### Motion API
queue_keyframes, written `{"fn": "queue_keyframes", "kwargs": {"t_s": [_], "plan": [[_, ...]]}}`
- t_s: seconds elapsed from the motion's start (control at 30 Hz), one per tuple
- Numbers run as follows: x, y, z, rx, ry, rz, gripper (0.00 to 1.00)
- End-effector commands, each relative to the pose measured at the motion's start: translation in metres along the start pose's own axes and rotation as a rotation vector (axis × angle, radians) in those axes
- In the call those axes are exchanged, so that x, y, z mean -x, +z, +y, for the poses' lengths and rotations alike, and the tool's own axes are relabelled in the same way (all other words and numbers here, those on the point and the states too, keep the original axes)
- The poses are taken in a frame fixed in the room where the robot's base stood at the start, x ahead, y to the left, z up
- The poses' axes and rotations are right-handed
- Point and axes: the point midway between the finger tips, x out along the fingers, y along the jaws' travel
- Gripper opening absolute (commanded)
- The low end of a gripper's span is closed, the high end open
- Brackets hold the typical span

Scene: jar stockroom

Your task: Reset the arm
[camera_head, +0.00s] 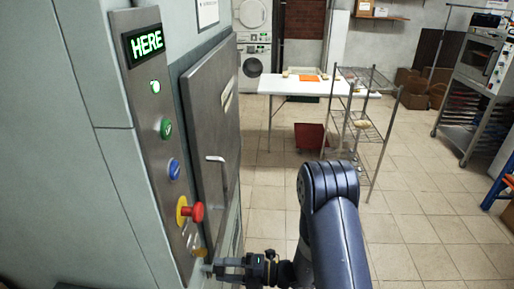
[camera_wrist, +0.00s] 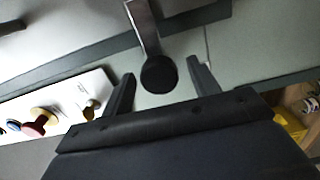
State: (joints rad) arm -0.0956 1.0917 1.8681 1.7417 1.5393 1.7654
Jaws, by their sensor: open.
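My gripper (camera_head: 212,268) is at the lower end of the button panel, close to the wall, at the end of my dark blue arm (camera_head: 335,225). In the wrist view my gripper (camera_wrist: 160,69) is open. A dark round knob (camera_wrist: 159,75) on a flat metal strip (camera_wrist: 143,27) lies between its two fingers in the picture. I cannot tell whether the fingers touch the knob. In the head view the gripper's tips are small and partly merge with the panel's lower edge.
The panel (camera_head: 150,130) has a lit "HERE" sign, several buttons and a red mushroom button (camera_head: 197,212). A metal door (camera_head: 213,125) with a handle is beside it. A wire rack (camera_head: 365,118) and white table (camera_head: 300,86) stand beyond. The tiled floor at right is largely clear.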

Motion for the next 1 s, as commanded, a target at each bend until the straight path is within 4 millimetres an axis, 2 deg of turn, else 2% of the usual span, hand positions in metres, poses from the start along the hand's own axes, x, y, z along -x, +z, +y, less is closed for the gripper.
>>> {"fn": "queue_keyframes", "kwargs": {"t_s": [0.03, 0.1, 1.0], "plan": [[-0.0093, -0.0014, 0.0016, 0.0, -0.001, 0.005, 0.58], [-0.0146, -0.0004, -0.0025, 0.027, 0.0, 0.001, 0.58], [-0.0125, 0.0005, -0.0063, 0.87, 0.0, 0.0, 0.58]]}}
